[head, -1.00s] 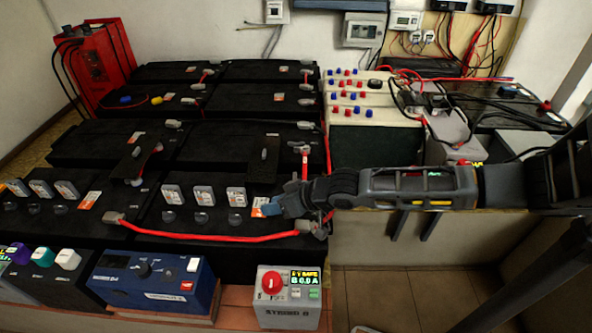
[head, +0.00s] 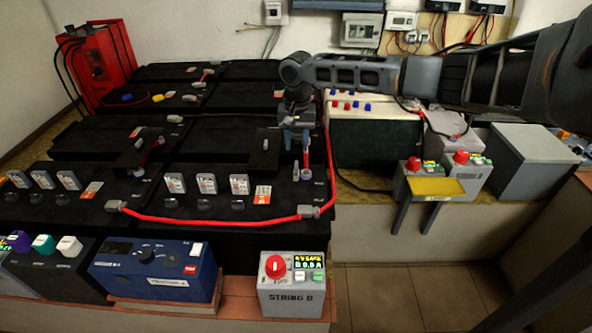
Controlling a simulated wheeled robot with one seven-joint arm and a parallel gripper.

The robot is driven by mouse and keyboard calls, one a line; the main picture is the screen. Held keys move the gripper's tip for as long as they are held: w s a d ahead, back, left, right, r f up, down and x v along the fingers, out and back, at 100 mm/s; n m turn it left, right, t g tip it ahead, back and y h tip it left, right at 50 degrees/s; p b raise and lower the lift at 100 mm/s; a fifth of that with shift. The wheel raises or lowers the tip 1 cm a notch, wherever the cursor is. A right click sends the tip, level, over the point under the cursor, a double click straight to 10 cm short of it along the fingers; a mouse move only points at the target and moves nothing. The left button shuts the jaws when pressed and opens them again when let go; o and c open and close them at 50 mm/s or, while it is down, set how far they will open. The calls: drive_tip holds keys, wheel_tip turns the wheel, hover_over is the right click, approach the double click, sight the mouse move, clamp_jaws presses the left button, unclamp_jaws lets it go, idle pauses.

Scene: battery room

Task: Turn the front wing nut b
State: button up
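My gripper (head: 296,143) points down over the right-hand batteries, with its two fingers apart. It is above and behind the small grey terminal hardware (head: 296,175) near the battery's right edge. A small upright fastener (head: 266,143), possibly a wing nut, stands on a black plate (head: 262,160) just left of my fingers. A similar fastener (head: 138,143) stands on the left black plate (head: 132,163). No letter marks either one, so I cannot tell which is front wing nut b. A red cable (head: 215,219) runs along the front battery to a grey lug (head: 308,211).
The STRING B box (head: 290,290) with red knob and lit display stands in front, beside a blue instrument (head: 152,272). A red unit (head: 95,57) stands back left.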

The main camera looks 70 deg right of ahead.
sight(297, 166)
drive_tip(key=shift+f, duration=3.85)
clamp_jaws()
